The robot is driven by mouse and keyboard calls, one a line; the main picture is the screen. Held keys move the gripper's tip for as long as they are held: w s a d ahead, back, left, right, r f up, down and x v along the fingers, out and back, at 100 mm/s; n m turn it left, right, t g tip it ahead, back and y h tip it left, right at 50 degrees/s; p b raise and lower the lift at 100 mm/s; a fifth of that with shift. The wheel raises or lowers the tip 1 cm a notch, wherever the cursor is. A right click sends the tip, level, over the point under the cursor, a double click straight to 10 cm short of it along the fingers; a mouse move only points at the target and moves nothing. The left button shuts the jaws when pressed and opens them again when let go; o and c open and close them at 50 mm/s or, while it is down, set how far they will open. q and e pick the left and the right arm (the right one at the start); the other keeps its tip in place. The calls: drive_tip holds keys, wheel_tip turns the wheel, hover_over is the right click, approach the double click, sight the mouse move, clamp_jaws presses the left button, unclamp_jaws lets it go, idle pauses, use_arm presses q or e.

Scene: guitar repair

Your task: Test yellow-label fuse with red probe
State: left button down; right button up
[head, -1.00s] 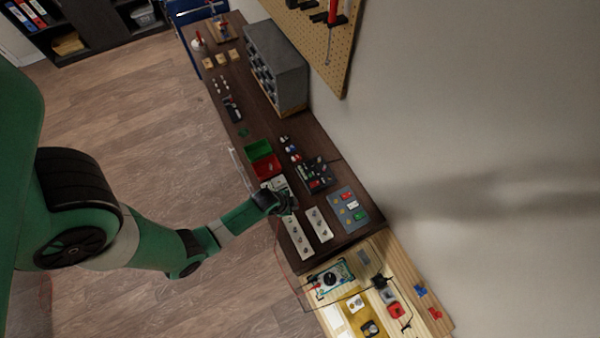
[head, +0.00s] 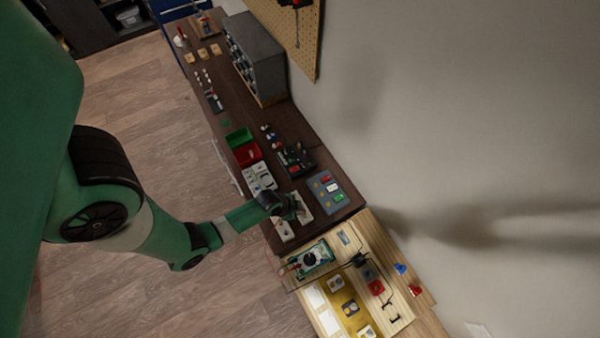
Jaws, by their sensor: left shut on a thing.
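My left gripper (head: 298,211) reaches in from the left and is low over the dark bench. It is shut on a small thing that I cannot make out. It partly covers two pale strips, the left one (head: 283,231) and the right one (head: 304,199). A meter with a black dial and teal frame (head: 311,258) lies on the light wooden surface just below. I cannot pick out the red probe or the yellow-label fuse at this size. My right gripper is not in view.
A grey board with coloured pieces (head: 338,205) lies right of the gripper. Beyond are a white tray (head: 258,177), a red bin (head: 247,154), a green bin (head: 239,138) and a grey drawer cabinet (head: 257,50). A yellow mat (head: 341,300) lies lower down.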

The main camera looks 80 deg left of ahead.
use_arm(q)
wheel_tip(320, 180, down, 2)
drive_tip(key=shift+f+b, duration=0.1)
drive_tip(key=shift+b, duration=0.5)
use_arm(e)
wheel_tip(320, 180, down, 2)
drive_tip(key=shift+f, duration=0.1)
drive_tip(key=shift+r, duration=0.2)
use_arm(q)
drive_tip(key=shift+f+b, duration=0.3)
drive_tip(key=shift+f, duration=0.25)
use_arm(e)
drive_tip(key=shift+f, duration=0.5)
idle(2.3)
use_arm(q)
drive_tip(key=shift+r, duration=0.1)
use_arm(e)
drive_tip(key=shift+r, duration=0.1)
use_arm(q)
wheel_tip(320, 180, up, 3)
drive_tip(key=p, duration=0.3)
drive_tip(key=shift+r+p, duration=0.2)
drive_tip(key=shift+p, duration=0.1)
drive_tip(key=shift+r+p, duration=0.55)
drive_tip(key=shift+r, duration=0.7)
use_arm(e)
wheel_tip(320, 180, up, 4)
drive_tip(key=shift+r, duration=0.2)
